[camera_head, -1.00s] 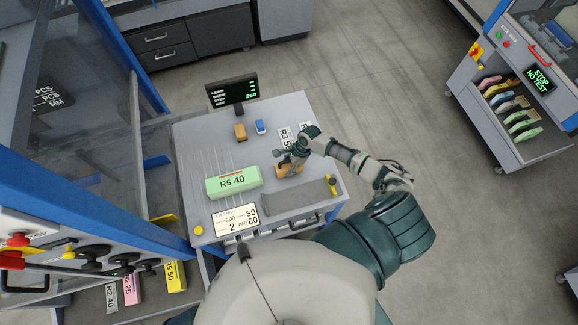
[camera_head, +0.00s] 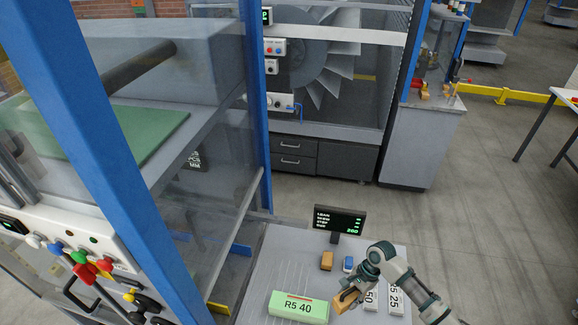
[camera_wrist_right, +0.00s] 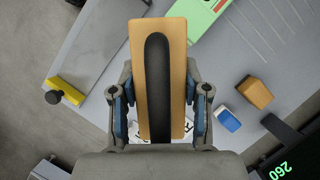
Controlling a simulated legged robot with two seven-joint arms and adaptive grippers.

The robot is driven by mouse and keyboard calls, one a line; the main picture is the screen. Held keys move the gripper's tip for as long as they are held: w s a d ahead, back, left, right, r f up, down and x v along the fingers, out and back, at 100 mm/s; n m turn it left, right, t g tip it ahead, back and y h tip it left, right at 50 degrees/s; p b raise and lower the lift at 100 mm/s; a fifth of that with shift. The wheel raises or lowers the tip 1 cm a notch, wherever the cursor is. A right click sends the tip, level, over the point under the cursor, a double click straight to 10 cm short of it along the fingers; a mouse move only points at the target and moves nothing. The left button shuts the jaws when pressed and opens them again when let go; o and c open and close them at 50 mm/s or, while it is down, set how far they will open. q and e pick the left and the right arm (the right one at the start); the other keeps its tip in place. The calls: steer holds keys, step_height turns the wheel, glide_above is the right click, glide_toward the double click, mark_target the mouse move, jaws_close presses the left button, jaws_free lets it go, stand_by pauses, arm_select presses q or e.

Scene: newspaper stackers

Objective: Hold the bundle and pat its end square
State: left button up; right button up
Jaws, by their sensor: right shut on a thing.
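The pale green bundle (camera_head: 298,308), labelled R5 40, lies on the grey table at the bottom of the head view. Part of it also shows at the top of the right wrist view (camera_wrist_right: 201,14). My right gripper (camera_head: 352,291) is just right of the bundle and shut on a tan wooden block (camera_wrist_right: 174,32) with a black grip strip. The block lies lengthwise between the two fingers in the right wrist view. I cannot tell whether the block touches the bundle. My left gripper is not in view.
A small tan block (camera_head: 327,261) and a blue block (camera_head: 348,264) stand at the table's back, before a dark display (camera_head: 340,220). Labelled white bundles (camera_head: 395,298) lie right of my gripper. A blue machine post (camera_head: 253,110) rises left of the table.

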steer(key=r+n, duration=0.1)
steer(key=n, duration=0.1)
steer(key=w+a+r+n+g+h+b, duration=0.1)
steer(key=r+n, duration=0.2)
steer(key=shift+w+a+r+n+g+h, duration=0.25)
steer(key=shift+a+r+n+g+h, duration=0.05)
steer(key=shift+a+n, duration=0.1)
steer(key=r+n, duration=0.2)
steer(key=r+n+h+b, duration=0.1)
steer(key=r+n, duration=0.1)
steer(key=r+n+h, duration=0.1)
steer(key=r+n, duration=0.1)
steer(key=shift+w+d+r+g, duration=0.15)
steer(key=shift+d+r+g, duration=0.05)
steer(key=shift+d+g, duration=0.15)
steer(key=shift+d+r, duration=0.2)
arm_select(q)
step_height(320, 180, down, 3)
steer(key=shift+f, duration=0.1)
